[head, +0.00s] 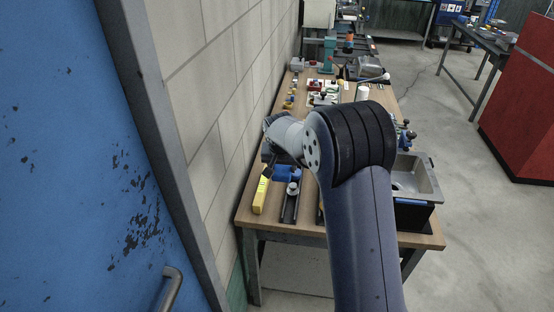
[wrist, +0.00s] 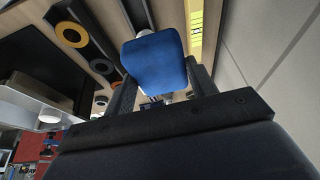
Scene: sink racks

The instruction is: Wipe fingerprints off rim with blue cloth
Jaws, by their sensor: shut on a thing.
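A blue cloth (wrist: 155,62), folded into a thick pad, fills the space between the two dark fingers of my gripper (wrist: 160,85) in the wrist view. My gripper is shut on it. In the head view the blue cloth (head: 288,173) shows low over the left part of the bench, beside the wall. I cannot tell whether it touches anything under it. The metal sink (head: 431,182) stands at the bench's right edge, apart from my gripper. Part of its rim shows; my arm hides its left side. Fingerprints are too small to make out.
A yellow object (head: 261,194) lies near the wall on the wooden bench (head: 285,229). A dark rack (head: 290,207) with a round piece is beside it. Several small items crowd the far bench. A blue door (head: 80,150) is at left; a red cabinet (head: 520,110) is at right.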

